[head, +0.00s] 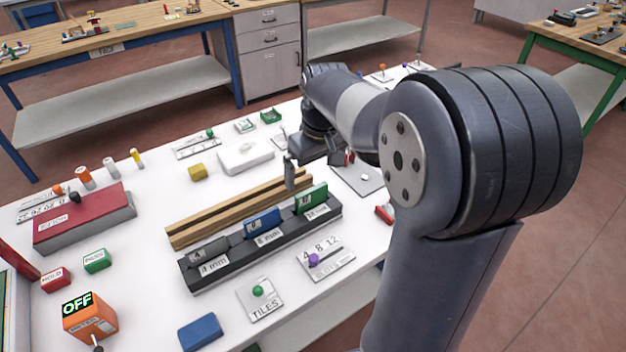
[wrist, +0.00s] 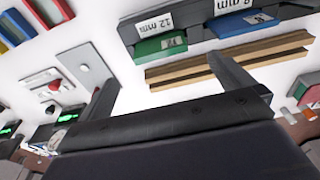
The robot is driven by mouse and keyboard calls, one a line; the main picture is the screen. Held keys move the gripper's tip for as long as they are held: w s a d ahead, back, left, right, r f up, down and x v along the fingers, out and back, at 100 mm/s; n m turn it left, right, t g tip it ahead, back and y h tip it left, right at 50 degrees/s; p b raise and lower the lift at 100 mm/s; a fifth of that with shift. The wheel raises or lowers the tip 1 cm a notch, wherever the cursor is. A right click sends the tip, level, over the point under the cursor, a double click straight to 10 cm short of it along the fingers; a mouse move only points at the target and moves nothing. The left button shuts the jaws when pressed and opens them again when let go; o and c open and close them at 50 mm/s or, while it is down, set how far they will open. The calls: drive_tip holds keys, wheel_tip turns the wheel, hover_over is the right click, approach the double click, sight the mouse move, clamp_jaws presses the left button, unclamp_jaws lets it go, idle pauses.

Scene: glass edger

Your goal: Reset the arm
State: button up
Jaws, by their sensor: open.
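My gripper (head: 318,166) hangs over the far right part of the white table, at the far end of my bent arm. In the wrist view its two fingers (wrist: 164,70) stand wide apart with nothing between them. Below the gripper are the wooden rails (head: 230,208) and the dark rack (head: 262,250) holding grey, blue and green blocks. The green block (head: 311,199) at the 12 mm label is the closest of these to the gripper. My arm hides the right part of the table in the head view.
A white box (head: 245,157) and a yellow block (head: 198,172) lie left of the gripper. A red case (head: 85,219) and an orange box reading OFF (head: 90,318) stand at left. A grey plate (head: 366,176) lies to the right of the gripper.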

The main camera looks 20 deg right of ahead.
sight(311, 190)
drive_tip(key=shift+r, duration=0.35)
drive_tip(key=f, duration=0.3)
drive_tip(key=w+f, duration=0.1)
drive_tip(key=f, duration=0.6)
drive_tip(key=shift+w+a+f, duration=0.2)
drive_tip(key=shift+a+f, duration=0.05)
drive_tip(key=shift+f, duration=0.15)
drive_tip(key=shift+r+p, duration=0.4)
drive_tip(key=shift+r, duration=0.55)
